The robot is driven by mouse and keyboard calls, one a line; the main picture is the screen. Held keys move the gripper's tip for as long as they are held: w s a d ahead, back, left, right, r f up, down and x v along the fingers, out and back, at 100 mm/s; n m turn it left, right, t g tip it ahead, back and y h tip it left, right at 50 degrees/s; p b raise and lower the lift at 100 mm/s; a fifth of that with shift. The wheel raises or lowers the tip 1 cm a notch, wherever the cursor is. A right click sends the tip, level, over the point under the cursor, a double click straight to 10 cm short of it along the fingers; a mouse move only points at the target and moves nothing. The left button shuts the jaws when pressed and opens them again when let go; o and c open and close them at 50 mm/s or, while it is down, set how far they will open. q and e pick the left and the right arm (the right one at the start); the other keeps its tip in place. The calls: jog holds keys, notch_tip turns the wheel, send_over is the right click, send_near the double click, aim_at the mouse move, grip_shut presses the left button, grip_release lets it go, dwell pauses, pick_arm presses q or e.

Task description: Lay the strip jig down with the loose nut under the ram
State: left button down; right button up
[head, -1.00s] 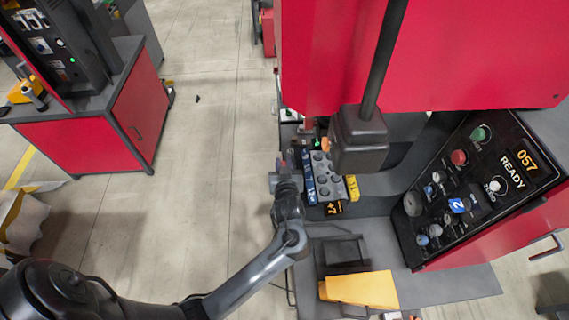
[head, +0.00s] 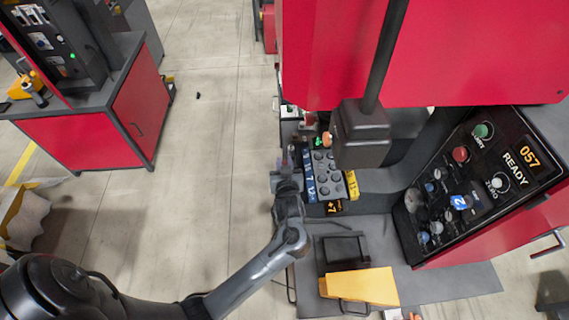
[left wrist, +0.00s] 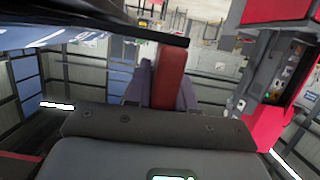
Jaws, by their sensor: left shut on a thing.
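The strip jig (head: 327,181) appears as a narrow grey plate with several round grey pieces and a blue marked edge, beside and partly below the dark grey ram block (head: 360,138) in the head view. My left gripper (head: 288,162) is at its left side, shut on a red grip. The red grip (left wrist: 170,76) stands between the fingers in the left wrist view, with a dark plate edge (left wrist: 120,28) above it. Whether the jig touches the surface below is hidden. I cannot single out the loose nut. My right gripper is out of view.
A control panel (head: 465,185) reading READY and 057 stands to the right. A small display (head: 333,207) and a yellow marked piece (head: 352,184) adjoin the jig. Open floor is to the left.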

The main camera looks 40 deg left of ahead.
pick_arm(q)
jog(key=shift+f, duration=0.15)
jog(key=c, duration=1)
grip_release()
jog(key=shift+o, duration=0.6)
jog(key=shift+f, duration=0.1)
